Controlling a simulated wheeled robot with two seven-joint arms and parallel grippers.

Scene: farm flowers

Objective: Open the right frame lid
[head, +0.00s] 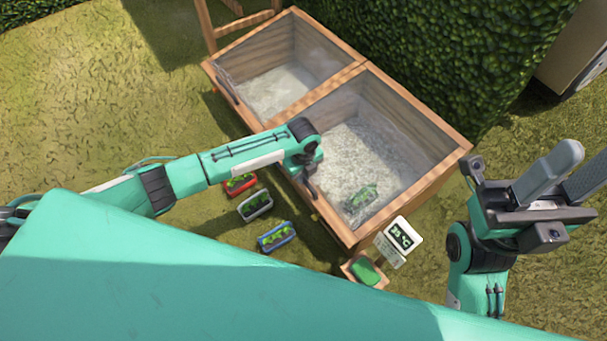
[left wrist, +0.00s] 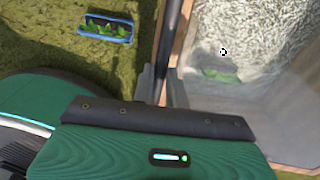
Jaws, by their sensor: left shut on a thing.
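The right frame lid (head: 385,155) is a clear pane over the right half of a wooden cold frame (head: 415,195). It looks closed, lying over pale gravel and a small green plant. My left gripper (head: 309,190) is at the front edge of this lid. In the left wrist view it is shut on a dark bar-like handle (left wrist: 172,50) that runs up from between the fingers.
The left half (head: 265,85) of the cold frame stands beside it. Red (head: 240,184), grey (head: 255,205) and blue (head: 276,237) planters sit on the grass in front. A temperature sign (head: 400,236) and a small wooden box (head: 364,271) stand near the front corner. A hedge (head: 450,60) rises behind.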

